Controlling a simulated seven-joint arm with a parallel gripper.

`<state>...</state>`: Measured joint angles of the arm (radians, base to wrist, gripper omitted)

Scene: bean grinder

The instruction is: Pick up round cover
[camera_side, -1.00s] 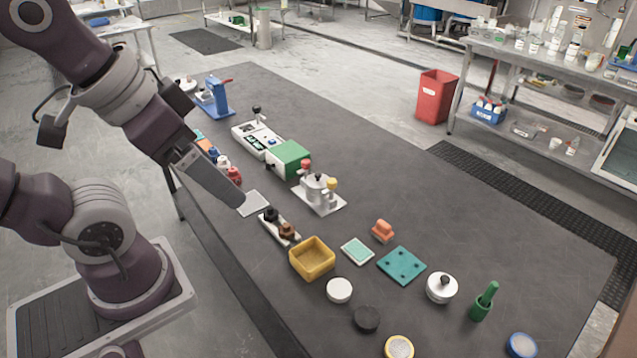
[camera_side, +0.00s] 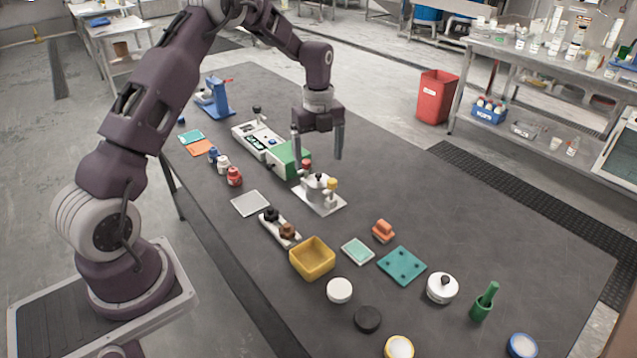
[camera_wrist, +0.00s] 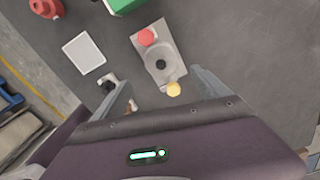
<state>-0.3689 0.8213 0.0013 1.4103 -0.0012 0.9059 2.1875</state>
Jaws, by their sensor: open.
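My gripper (camera_side: 317,156) is open and empty, fingers pointing down, above the grey grinder (camera_side: 318,190) on its metal plate. In the wrist view the grinder's round grey top (camera_wrist: 160,66), with a dark centre, lies just beyond the gap between my fingers (camera_wrist: 162,80). A red knob (camera_wrist: 147,37) and a yellow knob (camera_wrist: 173,89) stand on either side of it. A round white lid-like piece with a dark knob (camera_side: 442,288) sits apart at the right of the table. I cannot tell for sure which round piece is the cover.
A green box (camera_side: 289,158) stands close behind the grinder.

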